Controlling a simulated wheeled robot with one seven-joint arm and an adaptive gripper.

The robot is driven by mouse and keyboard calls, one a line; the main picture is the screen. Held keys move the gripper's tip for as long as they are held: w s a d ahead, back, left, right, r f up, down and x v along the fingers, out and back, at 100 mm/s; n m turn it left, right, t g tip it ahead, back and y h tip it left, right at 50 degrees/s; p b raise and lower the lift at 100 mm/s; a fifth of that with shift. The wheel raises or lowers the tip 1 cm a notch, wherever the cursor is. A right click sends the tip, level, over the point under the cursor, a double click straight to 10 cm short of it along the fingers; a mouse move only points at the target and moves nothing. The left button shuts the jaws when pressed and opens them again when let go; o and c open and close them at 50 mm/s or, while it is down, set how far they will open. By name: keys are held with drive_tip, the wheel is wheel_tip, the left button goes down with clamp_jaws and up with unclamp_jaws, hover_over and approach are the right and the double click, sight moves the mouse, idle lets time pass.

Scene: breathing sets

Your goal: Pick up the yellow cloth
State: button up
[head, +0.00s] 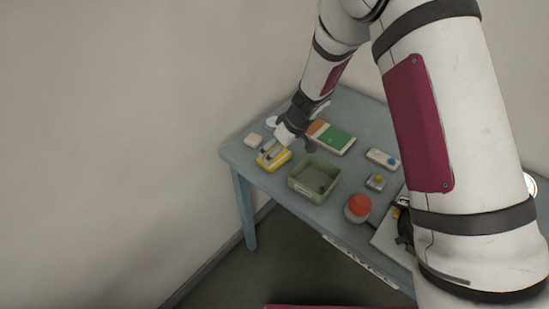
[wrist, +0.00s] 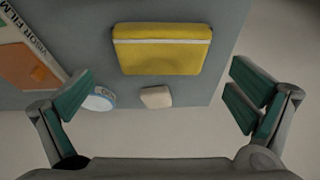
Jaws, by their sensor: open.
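The yellow cloth (wrist: 160,57) is a folded block with a pale stripe, lying on the blue-grey table. In the head view the yellow cloth (head: 272,160) is near the table's left corner, partly covered by my gripper (head: 280,143). In the wrist view my gripper (wrist: 160,100) is open, with its fingers wide apart and nothing between them. The cloth lies beyond the fingertips, centred between them. How high the gripper is above the cloth I cannot tell exactly.
A small white block (wrist: 156,97) and a blue-white roll (wrist: 99,98) lie close to the cloth. A green bin (head: 315,178) stands right of it. A flat green-orange box (head: 338,140), a red-topped jar (head: 358,208) and small devices (head: 383,159) are further right. The table edge is near.

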drive_tip(key=shift+p+x, duration=0.3)
drive_tip(key=shift+x, duration=1.9)
drive_tip(key=c, duration=1)
drive_tip(key=shift+o, duration=0.2)
wheel_tip(320, 180, up, 10)
drive_tip(key=b, duration=0.1)
